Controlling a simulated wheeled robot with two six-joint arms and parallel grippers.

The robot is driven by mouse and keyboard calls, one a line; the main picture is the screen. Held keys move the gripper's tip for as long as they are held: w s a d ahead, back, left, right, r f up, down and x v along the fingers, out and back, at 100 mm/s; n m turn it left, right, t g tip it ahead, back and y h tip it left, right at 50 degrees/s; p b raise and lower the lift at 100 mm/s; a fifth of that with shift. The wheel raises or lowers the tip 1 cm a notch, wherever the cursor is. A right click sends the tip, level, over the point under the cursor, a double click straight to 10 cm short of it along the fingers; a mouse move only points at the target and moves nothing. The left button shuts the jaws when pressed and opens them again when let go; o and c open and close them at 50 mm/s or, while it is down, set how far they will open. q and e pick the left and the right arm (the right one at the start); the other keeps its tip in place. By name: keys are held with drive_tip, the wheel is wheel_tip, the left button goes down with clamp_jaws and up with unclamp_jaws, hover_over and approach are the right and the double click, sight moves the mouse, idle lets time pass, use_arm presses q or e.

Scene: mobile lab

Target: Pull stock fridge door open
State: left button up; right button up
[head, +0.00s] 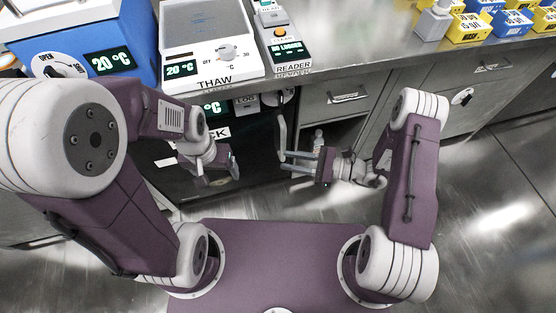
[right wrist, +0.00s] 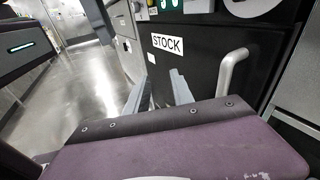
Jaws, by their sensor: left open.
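The stock fridge is under the counter, with a black door (head: 262,150) that looks shut. Its white STOCK label (right wrist: 167,43) shows in the right wrist view; my left arm partly covers it in the head view. The pale bar handle (head: 282,135) stands upright near the door's right edge; it also shows in the right wrist view (right wrist: 232,66), right of my fingers. My right gripper (head: 288,160) is open and empty, with its fingertips close to the handle's lower end but not around it. My left gripper (head: 235,168) is open and empty in front of the door.
A thaw unit (head: 208,45), a reader (head: 283,48) and a blue device (head: 95,45) stand on the counter. Right of the fridge is an open compartment with a small bottle (head: 318,138), then grey drawers (head: 345,97). Floor (head: 490,200) at right is clear.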

sight(283, 146)
drive_tip(key=w+d+f+m+t+h+b, duration=0.1)
drive_tip(key=w+d+f+m+t+b, duration=0.1)
drive_tip(key=w+f+m+t, duration=0.3)
drive_tip(key=w+d+f+m+t+h+b, duration=0.1)
drive_tip(key=w+d+f+t, duration=0.15)
drive_tip(key=f, duration=0.35)
drive_tip(key=b+x, duration=0.3)
drive_tip(key=x, duration=0.6)
drive_tip(key=shift+s+a, duration=0.1)
drive_tip(key=shift+s, duration=0.15)
use_arm(q)
wheel_tip(283, 146, down, 10)
drive_tip(key=shift+w+a+r, duration=0.25)
drive_tip(key=shift+w+a, duration=0.15)
use_arm(e)
clamp_jaws()
drive_tip(key=shift+f, duration=0.1)
